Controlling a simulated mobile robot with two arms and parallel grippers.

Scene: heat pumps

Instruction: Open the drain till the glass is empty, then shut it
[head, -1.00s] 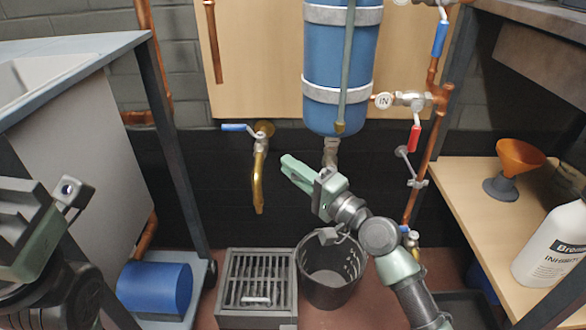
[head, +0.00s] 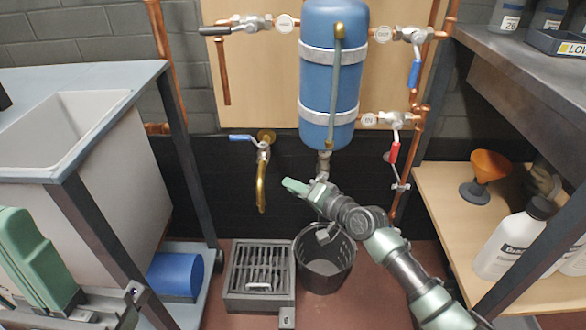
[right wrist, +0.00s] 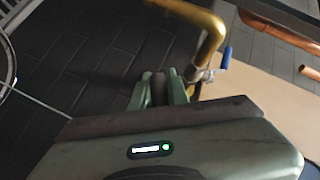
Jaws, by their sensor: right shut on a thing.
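The blue tank (head: 318,75) hangs on the wood board, with an upright sight glass (head: 336,90) on its front. I cannot make out a liquid level in the glass. The drain fitting (head: 323,165) comes out of the tank's underside. My right gripper (head: 297,187) is just below and left of that fitting, in front of the dark wall. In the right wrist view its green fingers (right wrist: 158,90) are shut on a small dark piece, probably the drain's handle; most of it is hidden. Part of my left gripper (head: 125,302) shows at the lower left; its jaw state is unclear.
A brass tap (head: 261,185) with a blue lever is left of my right gripper. A black bucket (head: 338,275) and a grated floor drain (head: 245,262) stand below. A sink (head: 125,165) is left. A shelf (head: 435,205) with an orange funnel (head: 489,167) and white bottle (head: 512,245) is right.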

